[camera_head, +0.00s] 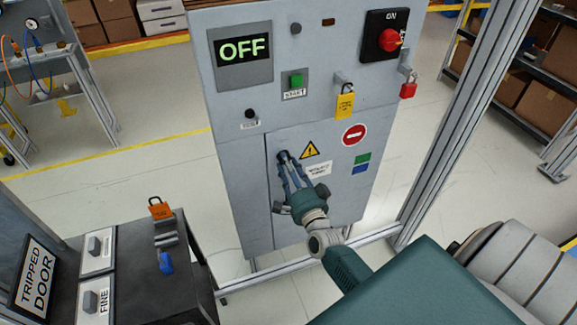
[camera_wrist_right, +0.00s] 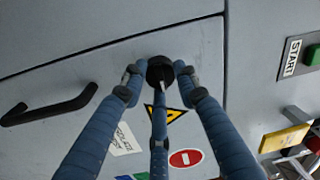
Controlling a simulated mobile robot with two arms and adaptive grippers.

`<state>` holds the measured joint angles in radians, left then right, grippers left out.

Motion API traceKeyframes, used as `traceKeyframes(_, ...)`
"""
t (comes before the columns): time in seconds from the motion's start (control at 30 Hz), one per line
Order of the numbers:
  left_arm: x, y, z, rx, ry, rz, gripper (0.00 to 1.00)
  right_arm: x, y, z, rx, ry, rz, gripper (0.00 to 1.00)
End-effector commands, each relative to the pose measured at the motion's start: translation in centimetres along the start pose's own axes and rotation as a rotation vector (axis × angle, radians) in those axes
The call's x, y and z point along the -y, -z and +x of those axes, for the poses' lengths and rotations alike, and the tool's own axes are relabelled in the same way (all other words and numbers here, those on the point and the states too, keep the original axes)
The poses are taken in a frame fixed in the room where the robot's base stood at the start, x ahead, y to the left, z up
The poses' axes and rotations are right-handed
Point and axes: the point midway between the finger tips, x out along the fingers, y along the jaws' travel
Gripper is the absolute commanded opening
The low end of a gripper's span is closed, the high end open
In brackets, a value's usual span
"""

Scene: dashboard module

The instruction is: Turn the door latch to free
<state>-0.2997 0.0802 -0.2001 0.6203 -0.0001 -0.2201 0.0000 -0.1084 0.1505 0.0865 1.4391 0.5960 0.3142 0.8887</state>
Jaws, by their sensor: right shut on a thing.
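The grey cabinet (camera_head: 235,130) stands ahead of me, with a door (camera_head: 345,200) in its lower part. The door latch (camera_head: 283,155) is a small black round knob near the door's upper left corner. My right gripper (camera_head: 286,160) reaches it from below and is shut on it. In the right wrist view the blue fingers of the right gripper (camera_wrist_right: 160,78) close around the dark latch (camera_wrist_right: 158,66), with a pale mark on its face. The fingers hide part of the latch, so its exact turn is hard to read. My left gripper is not in view.
A black door handle (camera_wrist_right: 48,105) sticks out beside the latch. Above the door are an OFF display (camera_head: 242,48), a green START button (camera_head: 296,82), a red switch (camera_head: 389,39) and a yellow tag (camera_head: 345,104). A dark cart (camera_head: 135,270) stands at the left.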

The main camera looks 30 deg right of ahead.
Motion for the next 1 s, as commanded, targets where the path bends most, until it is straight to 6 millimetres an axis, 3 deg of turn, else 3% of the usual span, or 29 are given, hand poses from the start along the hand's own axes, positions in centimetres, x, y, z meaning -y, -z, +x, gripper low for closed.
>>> traceKeyframes(0.47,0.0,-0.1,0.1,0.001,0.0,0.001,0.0,-0.4,-0.7,-0.2,0.011,-0.011,0.016,0.04)
traceKeyframes(0.5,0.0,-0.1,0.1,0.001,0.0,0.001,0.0,-0.4,-0.7,-0.2,0.011,-0.011,0.016,0.38)
traceKeyframes(0.57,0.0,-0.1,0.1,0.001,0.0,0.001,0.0,-0.3,-0.6,-0.1,0.011,-0.009,0.016,0.49)
traceKeyframes(0.87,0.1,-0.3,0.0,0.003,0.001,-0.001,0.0,-0.1,-0.3,-0.1,0.004,-0.004,0.014,0.49)
traceKeyframes(1.0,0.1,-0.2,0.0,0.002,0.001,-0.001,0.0,-0.2,-0.3,-1.4,0.004,-0.005,0.014,0.49)
